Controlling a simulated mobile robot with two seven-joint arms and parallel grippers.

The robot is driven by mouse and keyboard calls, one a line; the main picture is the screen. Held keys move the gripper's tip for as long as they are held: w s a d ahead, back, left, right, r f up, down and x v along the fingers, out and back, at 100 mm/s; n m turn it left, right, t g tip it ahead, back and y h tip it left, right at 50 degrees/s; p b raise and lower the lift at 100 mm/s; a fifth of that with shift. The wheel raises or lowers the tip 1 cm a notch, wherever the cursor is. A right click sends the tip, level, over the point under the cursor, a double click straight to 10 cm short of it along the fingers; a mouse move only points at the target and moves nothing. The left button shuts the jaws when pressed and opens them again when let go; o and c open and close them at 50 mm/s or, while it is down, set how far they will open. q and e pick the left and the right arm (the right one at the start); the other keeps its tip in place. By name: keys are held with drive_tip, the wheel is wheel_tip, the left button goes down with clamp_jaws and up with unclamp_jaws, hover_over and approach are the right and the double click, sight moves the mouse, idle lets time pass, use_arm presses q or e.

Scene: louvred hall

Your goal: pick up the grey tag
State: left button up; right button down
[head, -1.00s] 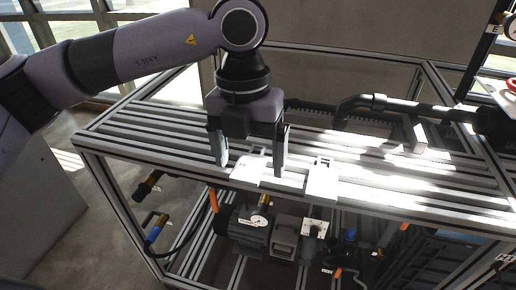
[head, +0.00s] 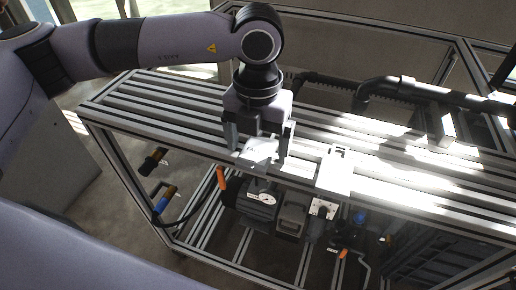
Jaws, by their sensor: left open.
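A pale tag (head: 260,152) lies on the slatted frame top, between the fingers of my left gripper (head: 258,146). In the strong light it looks grey-white. My left gripper is open and points down, one finger on each side of the tag. I cannot tell whether either finger touches it. A second pale tag-like plate (head: 335,172) lies on the slats to the right, outside the fingers. Glare makes it hard to tell the two plates' shades apart. My right gripper is not in view.
The slatted metal frame (head: 400,190) has sunlit, washed-out patches on the right. Black pipes (head: 425,90) run behind the gripper. Under the slats hang a gauge (head: 262,197), orange-handled parts (head: 221,178) and other fittings. The slats left of the gripper are clear.

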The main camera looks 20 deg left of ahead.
use_arm(q)
drive_tip(key=c, duration=1.1)
